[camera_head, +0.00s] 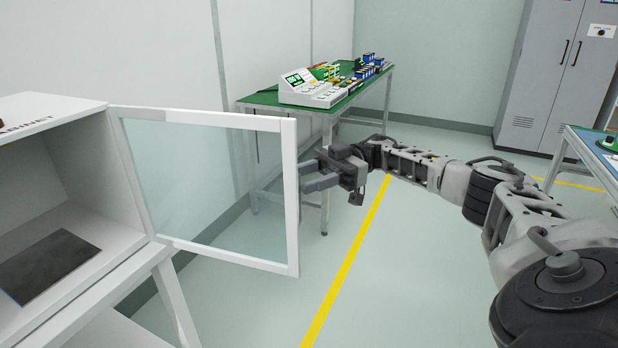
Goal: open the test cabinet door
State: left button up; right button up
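The test cabinet (60,103) stands at the left, white, with part of its lettering showing on top. Its door (292,200), a white frame around a clear pane, is swung wide open on its left side and stands out to the right of the cabinet. My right gripper (308,176) is at the door's free edge, its two fingers apart, one above the other. The fingertips are close to the edge; I cannot tell if they touch it. No handle is visible. My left gripper is not in view.
A dark plate (48,264) lies inside the cabinet. A green-topped table (262,98) with a white device (312,91) stands behind the door. Grey lockers (545,75) and another table (590,150) are at the right. The floor between is clear.

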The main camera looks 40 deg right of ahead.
jog(key=shift+w+r, duration=0.2)
jog(key=shift+w, duration=0.05)
